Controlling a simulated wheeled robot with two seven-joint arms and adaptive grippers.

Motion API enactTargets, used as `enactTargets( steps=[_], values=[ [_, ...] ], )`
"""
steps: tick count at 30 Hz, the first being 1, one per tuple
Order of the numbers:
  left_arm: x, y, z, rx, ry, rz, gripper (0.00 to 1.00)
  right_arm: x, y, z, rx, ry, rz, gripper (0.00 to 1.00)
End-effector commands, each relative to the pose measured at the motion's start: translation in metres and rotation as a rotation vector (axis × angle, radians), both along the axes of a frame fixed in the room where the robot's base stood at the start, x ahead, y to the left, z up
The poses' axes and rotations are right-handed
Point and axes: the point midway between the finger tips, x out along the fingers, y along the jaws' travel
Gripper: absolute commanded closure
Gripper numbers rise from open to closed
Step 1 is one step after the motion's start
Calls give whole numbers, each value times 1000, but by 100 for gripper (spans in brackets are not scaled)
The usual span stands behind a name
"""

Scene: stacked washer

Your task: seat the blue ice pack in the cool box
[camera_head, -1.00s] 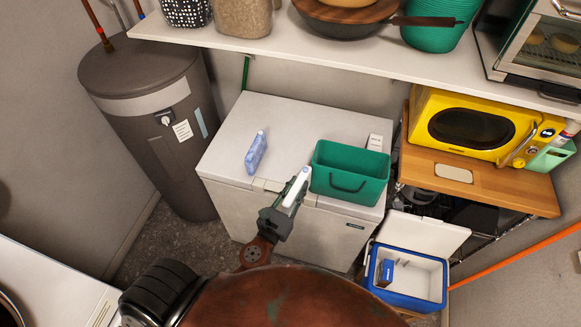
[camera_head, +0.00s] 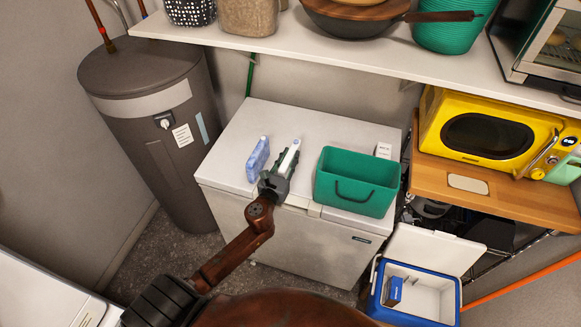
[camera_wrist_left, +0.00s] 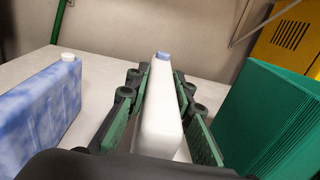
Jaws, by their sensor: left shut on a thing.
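A mottled blue ice pack (camera_head: 257,158) stands upright on the white chest freezer; it also shows at the left of the left wrist view (camera_wrist_left: 42,105), with a white cap. My left gripper (camera_head: 286,168) is just right of it, shut on a slim white pack (camera_head: 291,152). In the left wrist view the white pack (camera_wrist_left: 160,112) has a blue-grey cap and sits between the green-padded fingers. I cannot tell whether it touches the freezer top. The blue cool box (camera_head: 376,298) stands open at lower right, with a small blue item (camera_head: 394,291) inside. My right gripper is out of view.
A green bin (camera_head: 357,190) stands on the chest freezer (camera_head: 310,118), right of my left gripper. A shelf (camera_head: 330,55) with pots overhangs the back. A yellow microwave (camera_head: 487,138) is at right, a dark tank (camera_head: 150,130) at left. The freezer's back middle is clear.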

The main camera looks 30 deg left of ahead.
Motion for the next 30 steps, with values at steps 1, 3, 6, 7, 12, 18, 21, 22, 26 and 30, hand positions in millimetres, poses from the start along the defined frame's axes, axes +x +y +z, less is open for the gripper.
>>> enactTargets(
  steps=[1, 3, 6, 7, 12, 18, 21, 22, 26, 30],
  values=[
    [0, 0, -2, 0, -2, 0, 100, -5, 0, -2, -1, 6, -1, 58],
    [0, 0, -8, -1, -1, -1, 100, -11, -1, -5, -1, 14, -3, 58],
    [0, 0, -23, -2, 0, 1, 100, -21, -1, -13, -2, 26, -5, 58],
    [0, 0, -28, -3, -1, 0, 100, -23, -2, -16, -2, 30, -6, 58],
    [0, 0, -39, 0, -1, -1, 100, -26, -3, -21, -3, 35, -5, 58],
    [0, 0, -37, 1, -2, -1, 100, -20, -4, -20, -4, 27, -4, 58],
    [0, 0, -41, 1, 1, -1, 78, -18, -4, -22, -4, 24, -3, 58],
    [0, 0, -40, 1, 1, -1, 76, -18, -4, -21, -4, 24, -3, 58],
    [0, 0, -40, 1, 1, -1, 67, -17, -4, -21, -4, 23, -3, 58],
    [0, 0, -40, 1, 0, -1, 61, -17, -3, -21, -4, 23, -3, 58]
  ],
)
